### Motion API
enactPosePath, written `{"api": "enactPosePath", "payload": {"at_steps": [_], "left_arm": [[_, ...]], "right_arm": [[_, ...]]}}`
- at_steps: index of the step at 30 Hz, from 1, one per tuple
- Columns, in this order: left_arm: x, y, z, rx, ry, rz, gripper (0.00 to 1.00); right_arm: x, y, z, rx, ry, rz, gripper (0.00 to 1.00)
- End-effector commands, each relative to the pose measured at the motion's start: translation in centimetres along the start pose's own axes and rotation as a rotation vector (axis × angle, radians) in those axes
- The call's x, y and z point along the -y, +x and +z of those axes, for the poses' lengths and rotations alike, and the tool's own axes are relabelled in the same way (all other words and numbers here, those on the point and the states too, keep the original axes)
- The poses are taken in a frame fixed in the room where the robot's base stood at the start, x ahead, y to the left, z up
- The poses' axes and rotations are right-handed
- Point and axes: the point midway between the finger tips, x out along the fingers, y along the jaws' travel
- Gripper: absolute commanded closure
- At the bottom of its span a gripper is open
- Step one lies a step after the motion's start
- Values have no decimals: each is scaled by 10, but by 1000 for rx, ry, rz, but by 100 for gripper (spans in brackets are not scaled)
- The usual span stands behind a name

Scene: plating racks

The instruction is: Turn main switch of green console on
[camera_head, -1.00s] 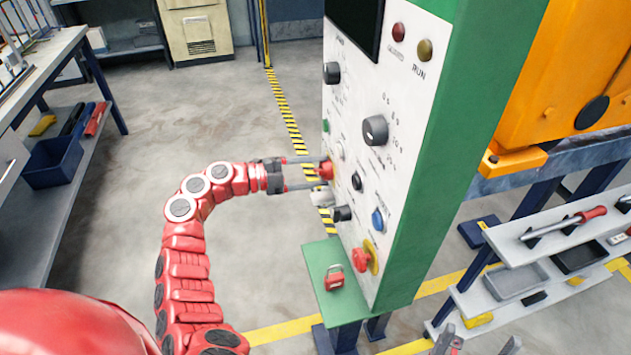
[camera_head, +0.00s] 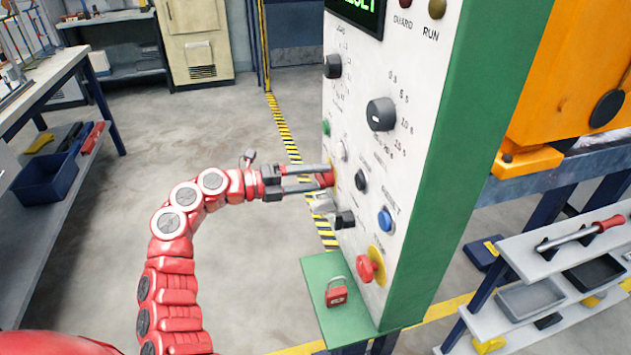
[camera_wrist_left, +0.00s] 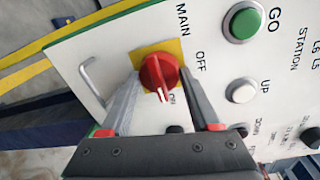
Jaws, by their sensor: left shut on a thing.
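The green console (camera_head: 460,130) has a white panel facing left. Its main switch is a red rotary knob on a yellow plate, seen in the head view (camera_head: 325,178) and in the left wrist view (camera_wrist_left: 157,72). The labels MAIN, OFF and ON are beside it. The knob's white mark points down toward ON in the wrist view. My left gripper (camera_head: 322,180) is shut on the red knob, with a finger on either side. The console display (camera_head: 357,12) shows green letters, partly cut off at the top. My right gripper is not in view.
Below the switch are a black knob (camera_head: 345,219), a blue button (camera_head: 386,220) and a red mushroom button (camera_head: 368,267). A red padlock (camera_head: 336,292) lies on the green ledge. A tool shelf (camera_head: 555,270) stands right; a workbench (camera_head: 45,65) stands left. The floor between is clear.

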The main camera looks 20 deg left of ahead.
Motion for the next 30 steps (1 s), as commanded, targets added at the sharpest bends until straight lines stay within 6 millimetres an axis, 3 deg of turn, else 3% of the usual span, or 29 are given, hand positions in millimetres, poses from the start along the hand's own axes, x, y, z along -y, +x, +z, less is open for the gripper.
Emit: {"api": "enactPosePath", "payload": {"at_steps": [12, 13, 17, 26, 30], "left_arm": [[-2, 0, -1, -1, 7, 4, 93], [-2, 0, 0, -1, 7, 4, 34], [-1, 0, 0, -1, 7, 3, 11], [-1, -1, 0, 0, 6, 2, 8], [-1, -11, 0, 2, 6, 3, 8]], "right_arm": [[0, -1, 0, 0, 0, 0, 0], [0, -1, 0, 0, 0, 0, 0], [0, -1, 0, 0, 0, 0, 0], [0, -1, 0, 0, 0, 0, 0], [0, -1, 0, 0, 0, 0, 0]]}}
